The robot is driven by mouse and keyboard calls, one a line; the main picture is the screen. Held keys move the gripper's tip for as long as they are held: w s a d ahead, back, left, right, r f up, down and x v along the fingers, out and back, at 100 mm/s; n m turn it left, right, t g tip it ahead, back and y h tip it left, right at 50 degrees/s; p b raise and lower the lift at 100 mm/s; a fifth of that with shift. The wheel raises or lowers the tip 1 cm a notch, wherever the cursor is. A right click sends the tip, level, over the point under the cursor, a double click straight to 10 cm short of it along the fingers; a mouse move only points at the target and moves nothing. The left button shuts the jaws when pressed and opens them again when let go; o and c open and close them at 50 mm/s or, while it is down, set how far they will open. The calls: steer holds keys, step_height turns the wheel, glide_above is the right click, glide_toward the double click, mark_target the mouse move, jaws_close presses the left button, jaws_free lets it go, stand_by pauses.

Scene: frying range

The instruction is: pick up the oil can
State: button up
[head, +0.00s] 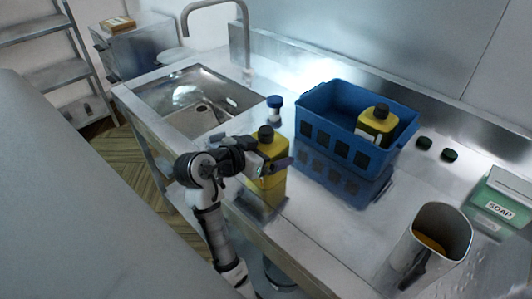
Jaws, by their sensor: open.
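A yellow can with a black cap (273,148) stands upright on the steel counter near its front edge, just right of the sink. A similar yellow can with a black cap (378,121) stands inside the blue basket (341,149). Either fits the name oil can.
A small blue-capped container (274,108) stands behind the can.

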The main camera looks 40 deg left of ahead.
steer(key=c, duration=1.1)
steer(key=shift+r, duration=0.1)
step_height(320, 180, up, 20)
steer(key=shift+f+b, duration=0.1)
steer(key=shift+b, duration=1.15)
